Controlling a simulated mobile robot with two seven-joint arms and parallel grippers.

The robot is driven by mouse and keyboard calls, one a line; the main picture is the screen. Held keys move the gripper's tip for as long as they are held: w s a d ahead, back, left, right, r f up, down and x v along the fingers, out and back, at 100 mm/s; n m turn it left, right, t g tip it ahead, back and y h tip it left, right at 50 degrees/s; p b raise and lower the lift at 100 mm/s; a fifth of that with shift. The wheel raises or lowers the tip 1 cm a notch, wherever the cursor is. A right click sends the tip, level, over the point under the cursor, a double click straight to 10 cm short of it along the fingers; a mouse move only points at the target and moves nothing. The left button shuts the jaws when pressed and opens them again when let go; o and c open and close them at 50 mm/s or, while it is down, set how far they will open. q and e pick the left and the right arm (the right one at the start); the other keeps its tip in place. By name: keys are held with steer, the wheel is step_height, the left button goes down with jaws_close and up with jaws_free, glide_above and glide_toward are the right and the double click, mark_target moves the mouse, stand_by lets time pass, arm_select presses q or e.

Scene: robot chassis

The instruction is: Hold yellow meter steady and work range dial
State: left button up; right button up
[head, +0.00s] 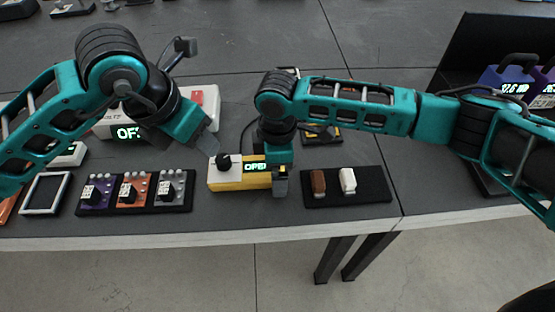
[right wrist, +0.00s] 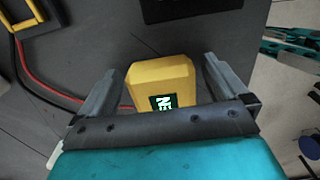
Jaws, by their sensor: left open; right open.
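The yellow meter (head: 228,186) lies near the table's front edge, with a light face, a black range dial (head: 223,161) at its left and a green lit display (head: 255,167) reading what looks like "OPEN". My right gripper (head: 280,180) is over the meter's right end. In the right wrist view the yellow meter (right wrist: 160,75) lies between the two open fingers of the right gripper (right wrist: 160,84), with a gap at each side. My left gripper (head: 210,144) is open and empty, above and left of the dial, apart from it. The right arm hides part of the meter's far side.
A black tray (head: 374,187) with a brown and a white piece lies right of the meter. A black strip (head: 185,207) with several dial modules lies to the left. A white box (head: 106,130) with a green display stands behind the left arm. Red and black leads (right wrist: 38,80) run beside the meter.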

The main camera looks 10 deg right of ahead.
steer(key=c, duration=1.1)
stand_by(0.6)
